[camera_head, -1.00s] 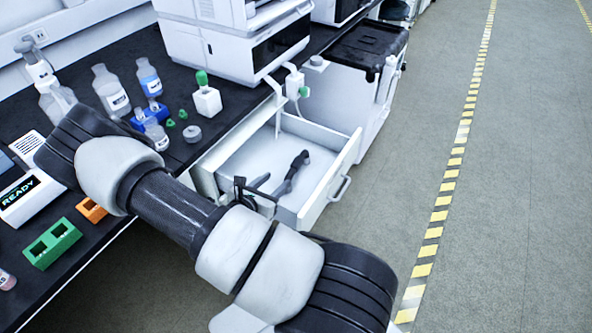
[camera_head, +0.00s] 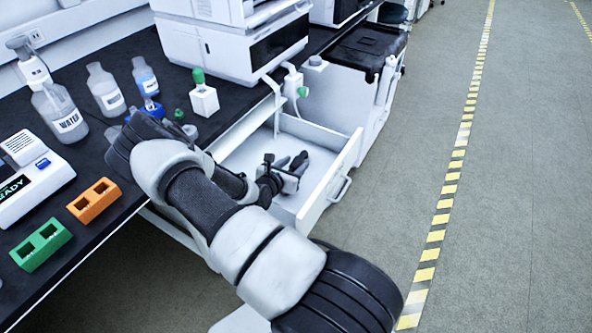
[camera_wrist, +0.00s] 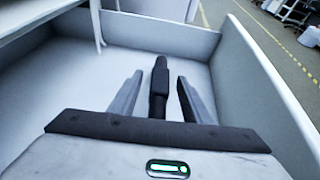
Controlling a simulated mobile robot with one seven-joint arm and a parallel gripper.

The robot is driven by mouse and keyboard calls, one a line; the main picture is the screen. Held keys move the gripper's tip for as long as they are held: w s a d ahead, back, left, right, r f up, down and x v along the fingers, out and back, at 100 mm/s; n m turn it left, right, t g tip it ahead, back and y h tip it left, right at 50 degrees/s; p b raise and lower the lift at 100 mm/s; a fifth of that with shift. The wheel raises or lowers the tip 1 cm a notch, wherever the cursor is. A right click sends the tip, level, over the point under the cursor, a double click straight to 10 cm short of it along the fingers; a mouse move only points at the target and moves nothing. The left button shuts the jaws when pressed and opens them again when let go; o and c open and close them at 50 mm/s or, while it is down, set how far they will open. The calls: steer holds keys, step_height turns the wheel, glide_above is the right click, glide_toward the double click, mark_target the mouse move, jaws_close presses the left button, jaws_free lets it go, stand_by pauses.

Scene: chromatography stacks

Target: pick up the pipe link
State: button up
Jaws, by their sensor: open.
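The pipe link (camera_wrist: 159,85) is a dark, elongated piece lying on the white floor of the open drawer (camera_head: 345,165). In the wrist view it lies between the two fingers of my gripper (camera_wrist: 160,78), with a visible gap on each side. My gripper is open and holds nothing. Its near end is hidden behind the dark gripper edge. In the head view my gripper (camera_head: 284,172) is inside the drawer and covers much of the pipe link.
Drawer walls stand close around my gripper. The black bench top holds a white bottle with a green cap (camera_head: 204,97), a wash bottle (camera_head: 60,112), an orange rack (camera_head: 94,201) and a green rack (camera_head: 40,246). A dark-lidded bin (camera_head: 365,45) stands behind the drawer. The floor at right is clear.

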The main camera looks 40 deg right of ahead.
steer(key=shift+w+d+f, duration=0.3)
steer(key=shift+d, duration=0.3)
jaws_close()
steer(key=shift+r, duration=0.15)
